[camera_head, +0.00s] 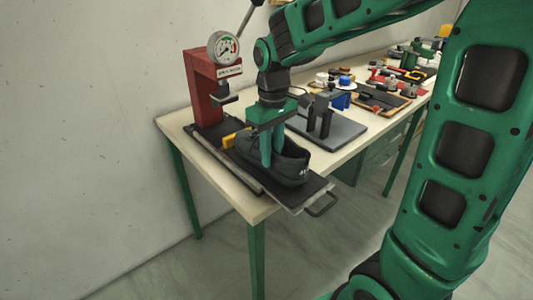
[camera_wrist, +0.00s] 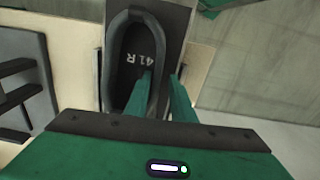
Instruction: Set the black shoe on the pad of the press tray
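The black shoe (camera_head: 290,164) is over the pulled-out dark press tray (camera_head: 318,188), its end marked 41 towards the tray's handle. In the wrist view I look into the shoe (camera_wrist: 112,60), and "41 R" reads on its insole. My gripper (camera_head: 272,150) points down at the shoe. In the wrist view my gripper (camera_wrist: 160,76) has one green finger inside the shoe's opening and the other outside, with the side wall between them. I cannot tell whether both fingers press on the wall. The shoe hides the pad and its contact with it.
The red press (camera_head: 203,88) with a round gauge (camera_head: 224,47) stands behind the tray. A yellow block (camera_head: 230,140) lies beside the shoe. A dark plate with a fixture (camera_head: 330,129) is to the right; several tools and parts lie farther along the bench.

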